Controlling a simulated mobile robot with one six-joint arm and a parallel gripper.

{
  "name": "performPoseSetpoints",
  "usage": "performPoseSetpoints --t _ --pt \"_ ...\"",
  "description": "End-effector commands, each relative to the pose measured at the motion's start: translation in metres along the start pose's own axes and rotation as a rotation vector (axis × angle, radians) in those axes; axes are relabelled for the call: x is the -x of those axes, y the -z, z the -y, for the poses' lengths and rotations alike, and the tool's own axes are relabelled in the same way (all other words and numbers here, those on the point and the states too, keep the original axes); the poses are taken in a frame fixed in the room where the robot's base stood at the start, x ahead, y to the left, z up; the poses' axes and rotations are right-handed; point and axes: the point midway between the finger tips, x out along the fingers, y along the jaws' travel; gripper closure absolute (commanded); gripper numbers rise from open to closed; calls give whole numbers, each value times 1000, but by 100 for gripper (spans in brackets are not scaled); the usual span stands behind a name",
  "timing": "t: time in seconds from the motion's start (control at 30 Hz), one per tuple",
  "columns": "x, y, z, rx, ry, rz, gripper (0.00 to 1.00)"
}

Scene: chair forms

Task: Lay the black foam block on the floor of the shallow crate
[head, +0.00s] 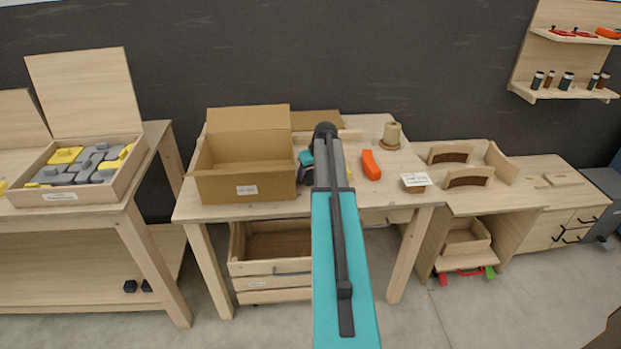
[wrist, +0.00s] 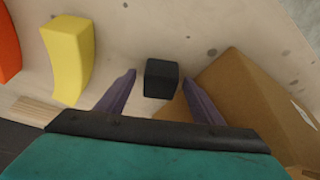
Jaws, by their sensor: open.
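In the wrist view the black foam block (wrist: 161,78) stands on the light wooden table top, between the two spread fingers of my gripper (wrist: 158,82). There is a gap on each side of it. In the head view my arm hides the block, and only a little of my gripper shows beside the cardboard box.
An open cardboard box (head: 246,187) stands left of the block and also shows in the wrist view (wrist: 232,100). A yellow piece (wrist: 70,58) and an orange piece (head: 371,165) are nearby. A small white-topped box (head: 415,182) sits near the table's right end.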

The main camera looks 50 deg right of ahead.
Motion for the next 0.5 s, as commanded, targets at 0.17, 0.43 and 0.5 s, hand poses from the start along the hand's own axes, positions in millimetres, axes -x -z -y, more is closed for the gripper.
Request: performPoseSetpoints --t 0.17,0.43,0.5 --pt "0 0 0 0 0 0 41" --pt "0 0 1 1 0 0 82" --pt "0 0 1 1 0 0 83"
